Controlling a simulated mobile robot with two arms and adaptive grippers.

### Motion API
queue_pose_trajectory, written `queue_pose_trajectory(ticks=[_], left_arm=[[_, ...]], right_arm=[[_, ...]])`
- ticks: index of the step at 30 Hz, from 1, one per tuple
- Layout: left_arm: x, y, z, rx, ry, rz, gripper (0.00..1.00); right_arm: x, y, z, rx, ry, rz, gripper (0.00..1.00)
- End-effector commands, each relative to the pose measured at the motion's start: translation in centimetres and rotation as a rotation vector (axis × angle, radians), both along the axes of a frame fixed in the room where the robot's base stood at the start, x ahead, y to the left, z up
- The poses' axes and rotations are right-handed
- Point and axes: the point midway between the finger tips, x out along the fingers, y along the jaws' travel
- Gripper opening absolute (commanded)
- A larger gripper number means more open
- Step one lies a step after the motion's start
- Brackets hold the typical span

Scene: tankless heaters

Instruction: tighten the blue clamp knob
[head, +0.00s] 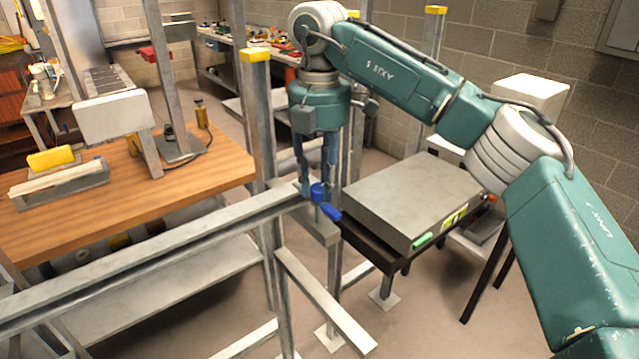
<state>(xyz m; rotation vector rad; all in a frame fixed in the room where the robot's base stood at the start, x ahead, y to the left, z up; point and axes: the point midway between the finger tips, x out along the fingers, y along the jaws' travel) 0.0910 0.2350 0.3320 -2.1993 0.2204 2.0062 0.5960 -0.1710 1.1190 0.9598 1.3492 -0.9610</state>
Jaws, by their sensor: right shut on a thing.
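The blue clamp knob (329,210) sticks out at the right end of a long grey metal beam, near an upright post. A blue part (318,191) stands just behind it at the fingertips. My left gripper does not show in the head view.
A grey metal box (415,197) sits on a dark stand just right of the knob. Grey posts with yellow caps (255,54) rise close to my right arm. A wooden workbench (190,170) stands at left, and a white box (530,95) at back right.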

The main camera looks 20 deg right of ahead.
Motion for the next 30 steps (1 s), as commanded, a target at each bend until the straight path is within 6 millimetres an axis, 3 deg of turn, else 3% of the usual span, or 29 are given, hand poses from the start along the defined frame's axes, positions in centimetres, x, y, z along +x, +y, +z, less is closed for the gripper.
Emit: queue_pose_trajectory(ticks=[22,23,25,30], left_arm=[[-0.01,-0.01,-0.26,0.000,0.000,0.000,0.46],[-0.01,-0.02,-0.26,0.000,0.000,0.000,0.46],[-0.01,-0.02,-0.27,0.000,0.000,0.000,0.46],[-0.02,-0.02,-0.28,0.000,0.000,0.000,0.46]], right_arm=[[0.11,0.01,0.28,0.002,-0.007,-0.090,0.01],[0.11,0.01,0.28,0.002,-0.007,-0.090,0.31],[0.11,0.01,0.25,0.002,-0.006,-0.090,0.45],[0.06,0.00,0.14,0.001,-0.003,-0.089,0.46]])
